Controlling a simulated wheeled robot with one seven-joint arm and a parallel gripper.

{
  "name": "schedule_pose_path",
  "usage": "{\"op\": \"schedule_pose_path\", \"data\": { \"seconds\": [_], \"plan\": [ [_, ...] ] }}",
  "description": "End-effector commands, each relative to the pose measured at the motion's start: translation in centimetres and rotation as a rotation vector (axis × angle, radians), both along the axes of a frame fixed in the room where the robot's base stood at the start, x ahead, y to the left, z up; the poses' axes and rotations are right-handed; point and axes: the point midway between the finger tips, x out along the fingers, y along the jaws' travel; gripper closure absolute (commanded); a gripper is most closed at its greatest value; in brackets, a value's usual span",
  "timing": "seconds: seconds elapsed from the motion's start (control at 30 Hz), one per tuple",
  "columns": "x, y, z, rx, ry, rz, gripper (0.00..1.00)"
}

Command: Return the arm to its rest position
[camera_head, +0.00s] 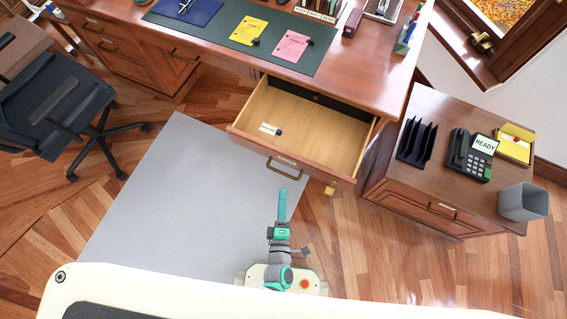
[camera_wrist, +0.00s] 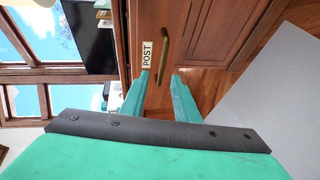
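My gripper (camera_head: 282,195) points up the picture, just in front of the open desk drawer (camera_head: 262,152). In the wrist view its two teal fingers (camera_wrist: 160,78) stand apart with nothing visible between them, so it is open. Beyond the fingertips are a brass drawer handle (camera_wrist: 178,42) and a label reading POST (camera_wrist: 147,54). The gripper appears apart from the handle, though the exact gap is hard to tell. My arm extends from its base at the bottom of the head view.
The drawer holds a small white tag with a dark end (camera_head: 271,129). The desk (camera_head: 362,88) carries notes and pens. A side cabinet (camera_head: 430,105) with a phone (camera_head: 470,155) is right. An office chair (camera_head: 60,105) is left. A grey mat (camera_head: 175,205) is clear.

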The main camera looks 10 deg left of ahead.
Motion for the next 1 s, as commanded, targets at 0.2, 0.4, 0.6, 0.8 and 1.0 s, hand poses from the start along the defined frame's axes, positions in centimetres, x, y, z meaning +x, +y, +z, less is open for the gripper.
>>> {"op": "schedule_pose_path", "data": {
  "seconds": [0.2, 0.4, 0.6, 0.8, 1.0],
  "plan": [
    [0.0, 0.0, 0.0, 0.0, 0.0, 0.0, 0.72],
    [-0.1, 0.0, 0.1, 0.01, 0.001, -0.003, 0.72],
    [-2.8, -0.3, 3.6, 0.223, 0.009, -0.07, 0.72],
    [-7.3, -1.6, 10.7, 0.67, 0.029, -0.193, 0.72],
    [-10.5, -2.6, 17.7, 1.11, 0.062, -0.295, 0.72]
  ]
}}
